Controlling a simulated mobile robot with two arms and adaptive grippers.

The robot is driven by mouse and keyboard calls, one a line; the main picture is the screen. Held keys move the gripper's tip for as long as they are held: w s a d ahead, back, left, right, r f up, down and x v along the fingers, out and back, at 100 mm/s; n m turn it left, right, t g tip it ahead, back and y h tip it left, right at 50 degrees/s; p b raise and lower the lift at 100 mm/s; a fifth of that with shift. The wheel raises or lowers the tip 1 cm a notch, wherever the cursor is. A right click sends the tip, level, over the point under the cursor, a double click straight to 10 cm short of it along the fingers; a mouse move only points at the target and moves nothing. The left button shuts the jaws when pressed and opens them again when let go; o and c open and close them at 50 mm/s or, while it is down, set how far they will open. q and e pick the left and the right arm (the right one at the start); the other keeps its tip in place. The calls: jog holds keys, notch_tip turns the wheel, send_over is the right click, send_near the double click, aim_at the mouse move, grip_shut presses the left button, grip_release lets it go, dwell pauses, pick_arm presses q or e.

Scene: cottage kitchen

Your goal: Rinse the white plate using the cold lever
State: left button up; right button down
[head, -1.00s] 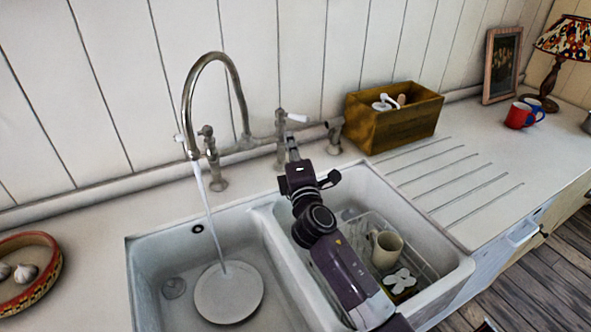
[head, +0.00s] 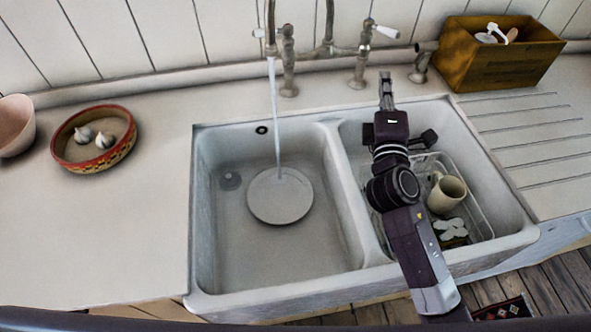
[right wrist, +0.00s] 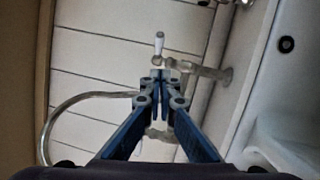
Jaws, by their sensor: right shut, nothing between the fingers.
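The white plate (head: 280,196) lies in the left basin of the sink. A stream of water (head: 275,120) falls from the tap (head: 328,25) onto its upper part. The tap has a left lever (head: 260,32) and a right lever (head: 386,31) with white handles; I cannot read which is cold. My right gripper (head: 385,80) is shut and empty, just below and in front of the right lever. In the right wrist view its fingertips (right wrist: 160,76) are together, and a white lever handle (right wrist: 159,43) shows beyond them. My left gripper is not in view.
The right basin, under my right arm, holds a wire rack (head: 480,208) with a beige mug (head: 446,193). A wooden box (head: 495,58) stands on the back right counter. A bowl of garlic (head: 93,137) and a pink bowl (head: 14,125) stand left.

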aim_at(384, 31)
dwell(0.4)
jog(key=shift+r+m+g+y+p, duration=0.9)
jog(key=shift+r+g+y+p, duration=0.55)
jog(key=shift+r, duration=1.55)
jog(key=shift+h, duration=0.25)
jog(key=shift+w+d+f+p, duration=0.4)
jog(key=shift+w+p, duration=0.1)
jog(key=shift+w, duration=1.65)
jog(key=shift+w+d+f+p, duration=0.35)
jog(key=shift+w+p, duration=0.1)
jog(key=shift+w, duration=1.65)
jog(key=shift+w+d+f+p, duration=0.4)
jog(key=shift+w+p, duration=0.1)
jog(key=shift+w, duration=1.65)
jog(key=shift+d, duration=0.15)
jog(key=shift+w+n+y, duration=0.1)
jog(key=shift+n+y, duration=0.2)
jog(key=shift+y, duration=0.1)
